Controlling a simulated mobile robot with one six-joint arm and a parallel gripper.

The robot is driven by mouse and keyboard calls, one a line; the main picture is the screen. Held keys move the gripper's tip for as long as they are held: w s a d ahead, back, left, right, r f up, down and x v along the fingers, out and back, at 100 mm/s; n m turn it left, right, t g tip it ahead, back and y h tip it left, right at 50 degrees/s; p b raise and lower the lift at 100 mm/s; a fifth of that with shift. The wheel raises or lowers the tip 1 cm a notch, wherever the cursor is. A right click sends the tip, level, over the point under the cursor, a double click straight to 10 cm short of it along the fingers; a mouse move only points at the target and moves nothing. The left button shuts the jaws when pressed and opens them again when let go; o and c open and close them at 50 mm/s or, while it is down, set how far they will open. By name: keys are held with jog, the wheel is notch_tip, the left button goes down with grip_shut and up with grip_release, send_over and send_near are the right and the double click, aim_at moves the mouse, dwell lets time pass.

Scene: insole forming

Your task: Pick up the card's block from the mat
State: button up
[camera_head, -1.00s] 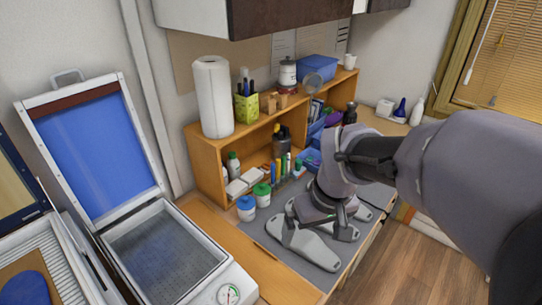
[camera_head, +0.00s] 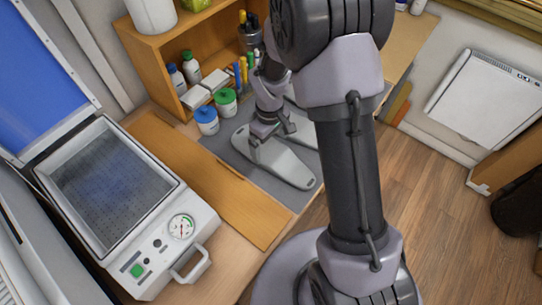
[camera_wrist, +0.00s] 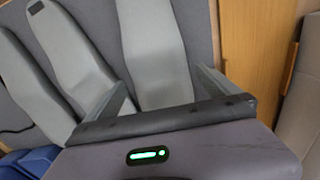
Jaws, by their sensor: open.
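Several grey, insole-shaped blocks lie flat on the dark grey mat (camera_head: 230,165). In the wrist view one block (camera_wrist: 152,40) extends up from between the fingers of my gripper (camera_wrist: 165,82). A second block (camera_wrist: 68,48), with a small dark label at its end, lies left of it, and a third block (camera_wrist: 25,80) is farther left. My gripper also shows in the head view (camera_head: 268,138), open and low over the blocks. A grey block (camera_head: 287,166) sticks out in front of it there. Contact with the fingers cannot be told. I cannot see which block the card names.
A blue-lidded jar (camera_head: 206,121) and a green-lidded jar (camera_head: 226,102) stand close behind the mat. The wooden shelf (camera_head: 165,65) rises behind them. A machine with a gauge (camera_head: 125,200) stands left, beyond a wooden board (camera_head: 205,185).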

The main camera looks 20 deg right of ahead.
aim_at(271, 153)
jog(key=f, duration=0.2)
jog(key=f+b, duration=0.1)
jog(key=f, duration=0.1)
jog(key=shift+s+d+f, duration=0.1)
jog(key=shift+d+f, duration=0.1)
jog(key=shift+f, duration=0.05)
jog(key=c, duration=1.6)
jog(key=shift+r, duration=0.15)
